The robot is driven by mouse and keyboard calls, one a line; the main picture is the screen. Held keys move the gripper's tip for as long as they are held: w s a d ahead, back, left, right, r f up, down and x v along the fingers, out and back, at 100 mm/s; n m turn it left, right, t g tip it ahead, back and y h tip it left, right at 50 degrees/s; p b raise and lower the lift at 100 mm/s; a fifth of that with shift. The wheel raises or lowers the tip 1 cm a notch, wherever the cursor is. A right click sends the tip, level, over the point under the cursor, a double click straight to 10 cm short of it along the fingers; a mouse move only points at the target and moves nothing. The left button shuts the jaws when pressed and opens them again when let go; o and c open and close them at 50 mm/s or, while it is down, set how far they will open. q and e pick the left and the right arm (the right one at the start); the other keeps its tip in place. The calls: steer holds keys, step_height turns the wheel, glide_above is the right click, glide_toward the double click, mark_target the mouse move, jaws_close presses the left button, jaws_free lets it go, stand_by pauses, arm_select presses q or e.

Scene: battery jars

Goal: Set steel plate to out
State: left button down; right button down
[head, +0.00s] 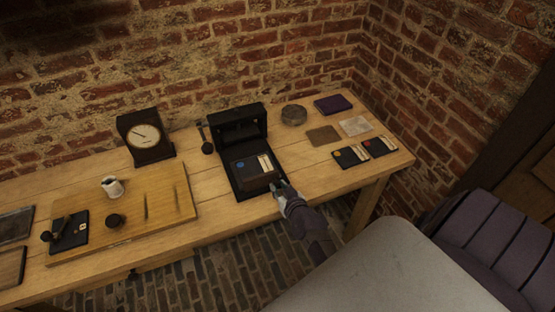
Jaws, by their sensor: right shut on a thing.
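A pale greyish flat plate (354,126), perhaps the steel plate, lies at the right end of the wooden table beside a brown plate (323,135). A black case (238,122) stands open at the middle of the table, its lid upright at the back. A dark block (251,172) with a blue dot and cream strips sits in its front part. My right gripper (280,187) is at the case's front right corner, close to the block. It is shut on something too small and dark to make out. My left gripper is not in view.
Two dark cards (350,157) with cream strips lie at the right front. A round tin (293,115) and a purple box (333,104) stand behind. Left are a dial clock (147,138) and a wooden board (168,196) with a white jug (112,187).

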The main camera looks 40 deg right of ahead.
steer(key=shift+s, duration=0.15)
steer(key=shift+f, duration=0.15)
steer(key=c, duration=1.3)
jaws_free()
steer(key=o, duration=0.3)
steer(key=shift+s, duration=0.15)
steer(key=shift+o, duration=0.2)
steer(key=v, duration=1.2)
steer(key=shift+a, duration=0.15)
